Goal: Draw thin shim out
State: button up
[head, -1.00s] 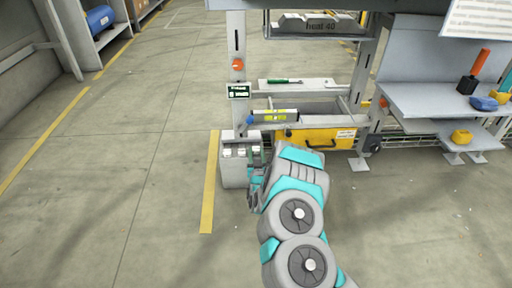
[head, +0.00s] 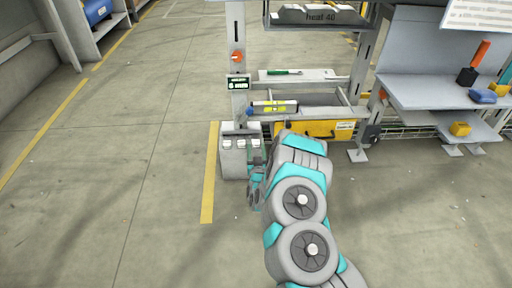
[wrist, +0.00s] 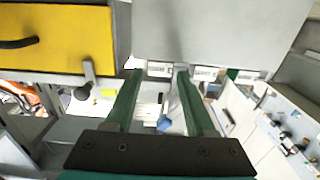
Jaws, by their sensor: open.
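A grey dispenser box (head: 234,162) stands on the floor at the foot of the rack's left post. Three white-labelled fronts (head: 240,143) show along its top; the labels are too small to read. I cannot tell which holds the thin shim, and no separate shim is visible. My gripper (head: 256,160) is at the box's right side, partly hidden by my own arm. In the wrist view its two green fingers (wrist: 158,75) are apart and empty. One white label (wrist: 160,68) lies between their tips as seen; I cannot tell whether they touch it.
A yellow drawer (head: 305,129) sits close to the right of the box and also shows in the wrist view (wrist: 55,38). A tray with a level (head: 274,107) is above it. A grey workbench (head: 430,92) stands right. The floor to the left is clear.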

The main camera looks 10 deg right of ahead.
jog(key=s, duration=0.6)
jog(key=shift+s+a+p, duration=0.15)
jog(key=shift+s+p, duration=0.1)
jog(key=shift+p, duration=0.15)
jog(key=s+a+r+n+g+y+p, duration=0.1)
jog(key=a+r+g+y+p, duration=0.1)
jog(key=a+r+g, duration=0.3)
jog(key=s+a+r+n+g+y+p, duration=0.1)
jog(key=a+r+y, duration=0.1)
jog(key=r, duration=0.5)
jog(key=s+r+g+p, duration=0.2)
jog(key=s+r+g, duration=0.1)
jog(key=s+r, duration=0.2)
jog(key=s+d+r+g+h+p, duration=0.1)
jog(key=s+d+r+g, duration=0.2)
jog(key=s, duration=1.1)
jog(key=s+d+r+m+g+h+p, duration=0.1)
jog(key=s+d+r+g, duration=0.3)
jog(key=s+r, duration=0.6)
jog(key=s+d+r+g+h+p, duration=0.1)
jog(key=s+d+r, duration=0.6)
jog(key=s, duration=1.2)
jog(key=g+p, duration=0.1)
jog(key=g, duration=0.1)
jog(key=shift+s+m+g+p, duration=0.2)
jog(key=shift+m+g+p, duration=0.1)
jog(key=shift+g+p, duration=0.1)
